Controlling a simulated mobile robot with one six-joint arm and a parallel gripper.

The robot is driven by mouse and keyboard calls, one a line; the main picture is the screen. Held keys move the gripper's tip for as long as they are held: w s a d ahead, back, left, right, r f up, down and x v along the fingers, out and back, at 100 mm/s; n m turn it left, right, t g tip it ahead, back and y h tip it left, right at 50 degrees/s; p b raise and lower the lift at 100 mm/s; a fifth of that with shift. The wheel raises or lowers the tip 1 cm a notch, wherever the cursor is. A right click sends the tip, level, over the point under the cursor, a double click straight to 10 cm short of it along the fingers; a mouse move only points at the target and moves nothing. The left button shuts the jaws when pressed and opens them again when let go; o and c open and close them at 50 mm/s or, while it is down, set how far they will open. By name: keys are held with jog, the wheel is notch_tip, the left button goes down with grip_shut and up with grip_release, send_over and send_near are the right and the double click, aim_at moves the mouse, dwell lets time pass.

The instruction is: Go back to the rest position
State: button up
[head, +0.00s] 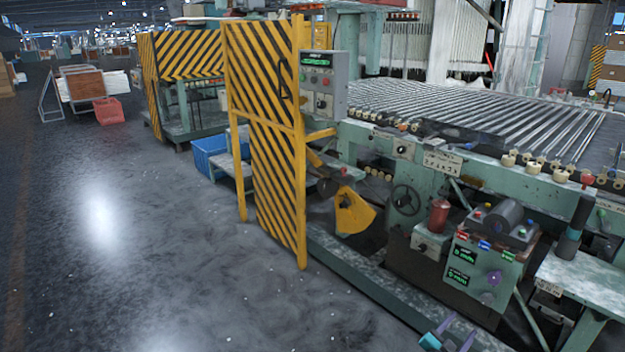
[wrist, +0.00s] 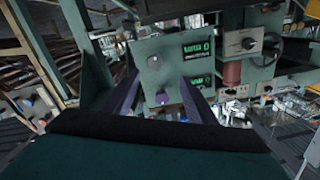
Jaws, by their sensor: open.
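My gripper (wrist: 160,90) shows in the wrist view with two dark purple fingers spread apart and nothing between them. Beyond the fingers is a green control box (wrist: 173,62) with a purple knob and two lit green displays. The gripper is in front of this box; I cannot tell the exact gap. In the head view the same control box (head: 487,268) stands at the lower right, with the purple knob on its front. A small blue-teal part at the bottom edge of the head view looks like the end of my arm, mostly cut off.
The roller conveyor machine (head: 480,115) fills the right side. A yellow-black striped guard (head: 275,170) stands at centre, with a blue crate (head: 208,155) behind it. A small green table (head: 585,280) stands right of the box. The floor at left is open.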

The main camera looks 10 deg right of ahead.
jog(key=w+a+f+n+t+y, duration=0.2)
jog(key=w+a+f+n+y, duration=0.15)
jog(key=a, duration=0.55)
jog(key=w+a+f+n+t+y, duration=0.2)
jog(key=w+a+f+n+y, duration=0.15)
jog(key=a, duration=0.55)
jog(key=s+a+f+n+g+y, duration=0.1)
jog(key=a+f+n+g+y, duration=0.15)
jog(key=a+f, duration=0.45)
jog(key=s+a+f+n+g+y, duration=0.15)
jog(key=a+f+y, duration=0.35)
jog(key=a, duration=0.5)
jog(key=s+a+f+n+g+y, duration=0.1)
jog(key=s+a+f+n+g, duration=0.15)
jog(key=s+f+g, duration=0.35)
jog(key=s+a+f+n+g+y, duration=0.15)
jog(key=s+a+f, duration=0.25)
jog(key=s, duration=0.4)
jog(key=s+g+h, duration=0.2)
jog(key=s+g, duration=0.2)
jog(key=s, duration=0.5)
jog(key=s+d+r+g+p, duration=0.1)
jog(key=s+d+r+g, duration=0.15)
jog(key=s, duration=0.45)
notch_tip(320, 180, up, 13)
jog(key=s+g+p, duration=0.1)
jog(key=p, duration=1.1)
jog(key=shift+s+a+f, duration=0.2)
jog(key=shift+s+a, duration=0.1)
jog(key=shift+a, duration=0.1)
